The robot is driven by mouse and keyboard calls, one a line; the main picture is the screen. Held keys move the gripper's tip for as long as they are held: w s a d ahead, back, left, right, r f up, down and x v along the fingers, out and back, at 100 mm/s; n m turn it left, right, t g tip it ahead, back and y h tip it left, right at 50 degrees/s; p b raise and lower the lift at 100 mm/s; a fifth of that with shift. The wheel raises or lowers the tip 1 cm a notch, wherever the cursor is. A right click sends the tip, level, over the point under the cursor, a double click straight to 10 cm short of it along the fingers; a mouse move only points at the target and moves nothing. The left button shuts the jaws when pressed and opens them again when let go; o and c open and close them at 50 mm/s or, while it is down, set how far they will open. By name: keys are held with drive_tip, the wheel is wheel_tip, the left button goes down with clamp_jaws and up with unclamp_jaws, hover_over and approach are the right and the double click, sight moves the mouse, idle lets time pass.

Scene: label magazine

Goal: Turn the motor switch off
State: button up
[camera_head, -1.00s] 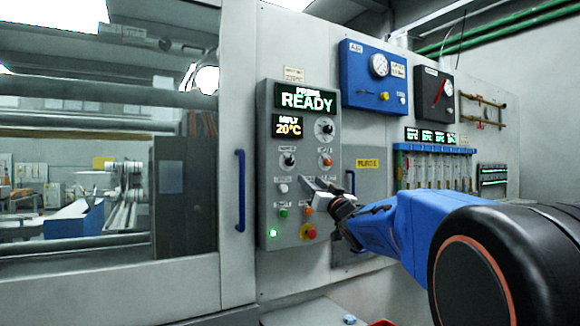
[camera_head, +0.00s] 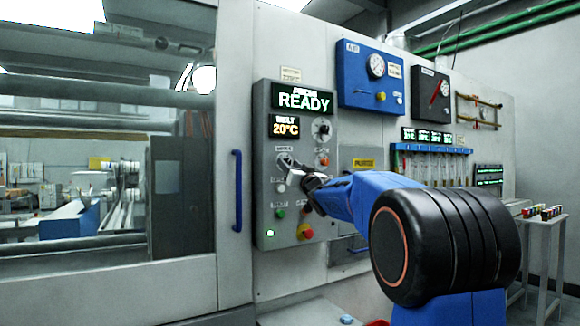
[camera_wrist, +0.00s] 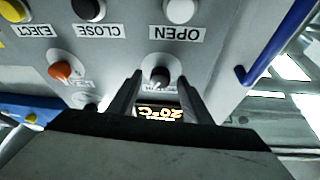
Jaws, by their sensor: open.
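The motor switch is a small black knob on the grey control panel (camera_head: 262,200), under the "20°C" display (camera_head: 285,127). In the wrist view, which is upside down, the black knob (camera_wrist: 159,74) sits between my two fingers. My gripper (camera_head: 292,168) is open at the panel, one finger on each side of the knob. I cannot tell whether the fingers touch it. In the head view the gripper largely hides the knob, so its setting is hard to read there. The panel's top display (camera_head: 303,98) reads READY.
An orange knob (camera_wrist: 63,73) is close beside the fingers; it also shows in the head view (camera_head: 323,161). Buttons marked OPEN (camera_wrist: 178,11), CLOSE (camera_wrist: 88,9) and EJECT (camera_wrist: 15,10) are nearby. A red stop button (camera_head: 305,232) is lower down. A blue handle (camera_head: 238,190) stands left of the panel.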

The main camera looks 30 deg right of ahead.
drive_tip(key=shift+w, duration=0.15)
drive_tip(key=shift+c, duration=0.4)
drive_tip(key=c, duration=1)
drive_tip(key=shift+n+y, duration=0.4)
drive_tip(key=shift+n, duration=0.1)
drive_tip(key=n, duration=0.1)
drive_tip(key=n+y, duration=0.1)
drive_tip(key=n, duration=0.1)
drive_tip(key=n+y, duration=0.1)
drive_tip(key=shift+d, duration=0.25)
drive_tip(key=n+y, duration=0.2)
drive_tip(key=n, duration=0.1)
drive_tip(key=n+g+y, duration=0.1)
drive_tip(key=n, duration=0.2)
drive_tip(key=shift+d+r+n+y, duration=0.1)
drive_tip(key=shift+d+n+y, duration=0.05)
drive_tip(key=shift+n+y, duration=0.25)
drive_tip(key=n+g+y, duration=0.1)
drive_tip(key=n, duration=0.2)
drive_tip(key=n+g+y, duration=0.1)
drive_tip(key=n, duration=0.3)
drive_tip(key=shift+d+r, duration=0.1)
drive_tip(key=shift+r, duration=0.05)
drive_tip(key=shift+n+g, duration=0.3)
drive_tip(key=shift+n, duration=0.1)
